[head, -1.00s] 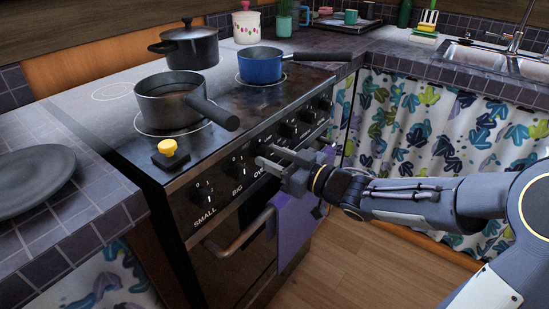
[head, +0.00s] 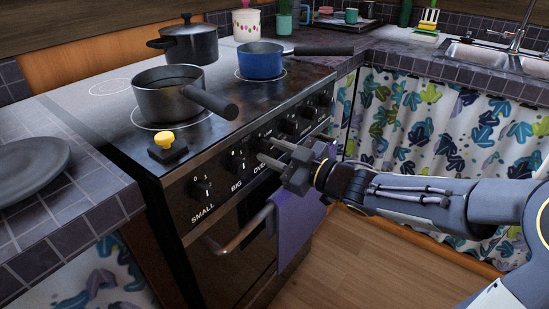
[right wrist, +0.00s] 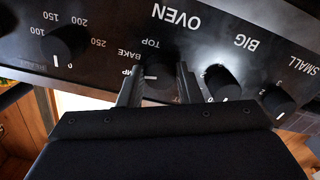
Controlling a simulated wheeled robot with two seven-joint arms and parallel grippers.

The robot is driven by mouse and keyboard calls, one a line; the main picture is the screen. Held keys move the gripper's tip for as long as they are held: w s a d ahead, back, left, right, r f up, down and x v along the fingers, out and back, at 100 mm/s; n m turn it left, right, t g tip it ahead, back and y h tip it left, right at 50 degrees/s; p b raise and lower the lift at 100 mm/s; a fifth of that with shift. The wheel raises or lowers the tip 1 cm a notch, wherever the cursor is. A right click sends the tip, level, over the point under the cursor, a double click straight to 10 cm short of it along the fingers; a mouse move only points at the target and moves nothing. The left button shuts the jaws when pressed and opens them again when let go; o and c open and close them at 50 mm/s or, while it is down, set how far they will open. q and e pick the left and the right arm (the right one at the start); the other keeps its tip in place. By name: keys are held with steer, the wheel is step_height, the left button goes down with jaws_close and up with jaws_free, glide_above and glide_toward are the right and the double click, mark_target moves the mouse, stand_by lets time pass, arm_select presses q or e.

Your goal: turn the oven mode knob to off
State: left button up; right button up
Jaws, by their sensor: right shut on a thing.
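The oven mode knob (right wrist: 160,72) is a dark round knob on the black front panel, under the OVEN label with BAKE, TOP and a partly hidden label ending in MP around it. Its white mark seems to point left in the right wrist view, toward the MP label. My right gripper (right wrist: 158,88) has one finger on each side of this knob and is shut on it. In the head view my right gripper (head: 268,151) reaches the stove front from the right and hides most of the knob. My left gripper is not in view.
The SMALL knob (head: 200,190), BIG knob (head: 236,163) and temperature knob (right wrist: 68,42) flank it. A purple towel (head: 297,218) hangs on the oven handle (head: 235,238) below. A grey saucepan (head: 170,98) stands above, its handle toward the front edge.

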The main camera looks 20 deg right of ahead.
steer(key=n+b, duration=0.2)
steer(key=n, duration=0.1)
steer(key=shift+f+n, duration=0.1)
steer(key=shift+n, duration=0.3)
steer(key=n+b, duration=0.2)
steer(key=n, duration=0.2)
steer(key=shift+b, duration=0.35)
steer(key=n+b, duration=0.2)
steer(key=n, duration=0.2)
steer(key=shift+d+n, duration=0.1)
steer(key=shift+n, duration=0.3)
steer(key=shift+n+b, duration=0.85)
steer(key=shift+n, duration=0.55)
steer(key=o, duration=1)
steer(key=shift+r, duration=0.2)
